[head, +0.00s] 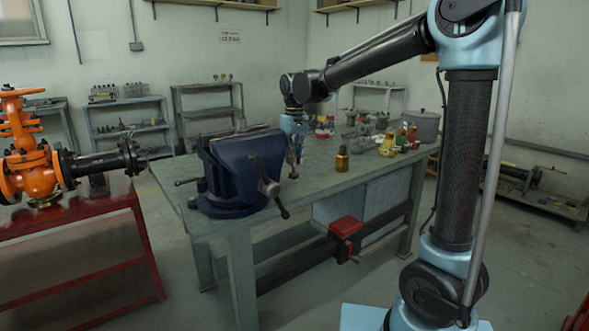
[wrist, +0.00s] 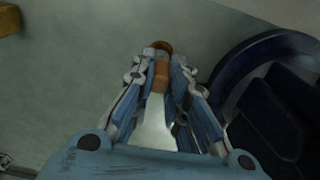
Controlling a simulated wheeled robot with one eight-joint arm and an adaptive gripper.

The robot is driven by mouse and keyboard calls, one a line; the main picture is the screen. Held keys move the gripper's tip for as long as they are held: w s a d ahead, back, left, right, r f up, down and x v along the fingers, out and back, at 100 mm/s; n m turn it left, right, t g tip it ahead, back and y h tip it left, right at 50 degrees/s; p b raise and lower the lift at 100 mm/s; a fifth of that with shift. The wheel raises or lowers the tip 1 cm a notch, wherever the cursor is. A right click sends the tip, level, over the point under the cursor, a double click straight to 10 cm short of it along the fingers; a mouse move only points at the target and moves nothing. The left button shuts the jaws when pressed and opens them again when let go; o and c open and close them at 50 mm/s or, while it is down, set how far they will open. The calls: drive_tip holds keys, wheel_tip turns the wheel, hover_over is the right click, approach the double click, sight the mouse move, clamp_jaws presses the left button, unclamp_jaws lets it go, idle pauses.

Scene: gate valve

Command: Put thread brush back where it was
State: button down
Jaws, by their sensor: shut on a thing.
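My gripper (head: 293,165) hangs over the workbench (head: 318,170), just right of the blue vise, pointing down. In the wrist view its fingers (wrist: 161,85) are closed on a brown, rounded piece (wrist: 161,72), which looks like the thread brush. Most of the brush is hidden by the fingers, and its bristles cannot be made out. In the head view the held piece is too small to tell clearly, and I cannot tell whether it touches the bench top.
The blue vise (head: 235,170) stands close left of my gripper; it also shows at right in the wrist view (wrist: 270,105). An amber bottle (head: 342,160) stands to the right, with several bottles and a grey pot (head: 422,125) beyond. Bare bench lies between.

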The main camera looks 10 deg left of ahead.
drive_tip(key=shift+f, duration=1.75)
drive_tip(key=c, duration=1.6)
unclamp_jaws()
drive_tip(key=shift+f, duration=0.1)
drive_tip(key=r, duration=1.2)
drive_tip(key=shift+s+d+r, duration=0.1)
drive_tip(key=shift+s+d, duration=0.1)
drive_tip(key=shift+s, duration=0.05)
